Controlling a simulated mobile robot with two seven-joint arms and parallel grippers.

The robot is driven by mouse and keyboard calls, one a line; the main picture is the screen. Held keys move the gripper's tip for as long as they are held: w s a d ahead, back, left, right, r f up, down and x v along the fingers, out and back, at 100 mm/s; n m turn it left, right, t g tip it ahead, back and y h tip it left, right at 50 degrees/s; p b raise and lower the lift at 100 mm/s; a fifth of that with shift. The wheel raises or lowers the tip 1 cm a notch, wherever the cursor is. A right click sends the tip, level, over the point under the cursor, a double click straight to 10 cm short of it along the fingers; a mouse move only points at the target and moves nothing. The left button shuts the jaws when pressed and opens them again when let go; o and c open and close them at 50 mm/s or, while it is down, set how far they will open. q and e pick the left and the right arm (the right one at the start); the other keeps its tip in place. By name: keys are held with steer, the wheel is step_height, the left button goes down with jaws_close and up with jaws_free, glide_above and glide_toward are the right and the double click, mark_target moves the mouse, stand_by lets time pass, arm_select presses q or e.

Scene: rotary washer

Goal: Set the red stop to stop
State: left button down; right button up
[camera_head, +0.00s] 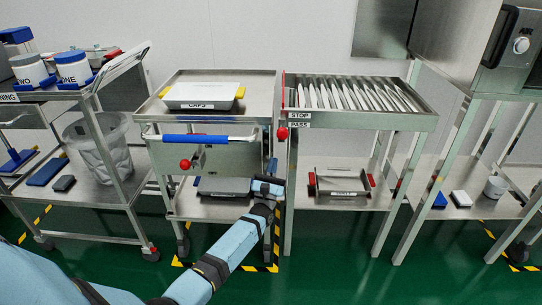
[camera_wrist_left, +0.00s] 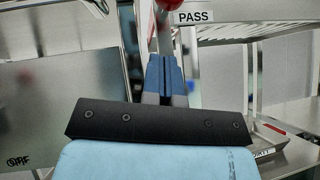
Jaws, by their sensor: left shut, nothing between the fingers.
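The red stop's round knob (camera_head: 282,133) sits at the left front corner of the slatted table, beside the PASS label (camera_head: 299,125) and below the STOP label (camera_head: 299,115). In the left wrist view the red knob (camera_wrist_left: 168,4) is cut off by the top edge, on a grey stem left of the PASS label (camera_wrist_left: 193,17). My left gripper (camera_head: 272,166) is below the knob in the head view, shut and empty. Its blue fingers (camera_wrist_left: 165,60) point up toward the stem; I cannot tell whether they touch it. My right gripper is not in view.
A cart (camera_head: 160,108) with a blue handle (camera_head: 190,139) and another red knob (camera_head: 185,164) stands just left of the slatted table (camera_head: 430,122). A shelf trolley (camera_head: 105,190) is farther left. Green floor (camera_head: 340,240) is open in front.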

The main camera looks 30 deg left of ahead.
arm_select(q)
steer(key=v, duration=0.8)
steer(key=shift+d+p, duration=0.25)
steer(key=shift+p, duration=0.15)
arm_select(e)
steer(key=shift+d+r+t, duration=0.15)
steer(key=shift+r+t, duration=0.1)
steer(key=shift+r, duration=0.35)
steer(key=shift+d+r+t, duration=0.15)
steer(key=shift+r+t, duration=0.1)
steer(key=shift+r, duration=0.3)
arm_select(q)
steer(key=shift+s, duration=0.1)
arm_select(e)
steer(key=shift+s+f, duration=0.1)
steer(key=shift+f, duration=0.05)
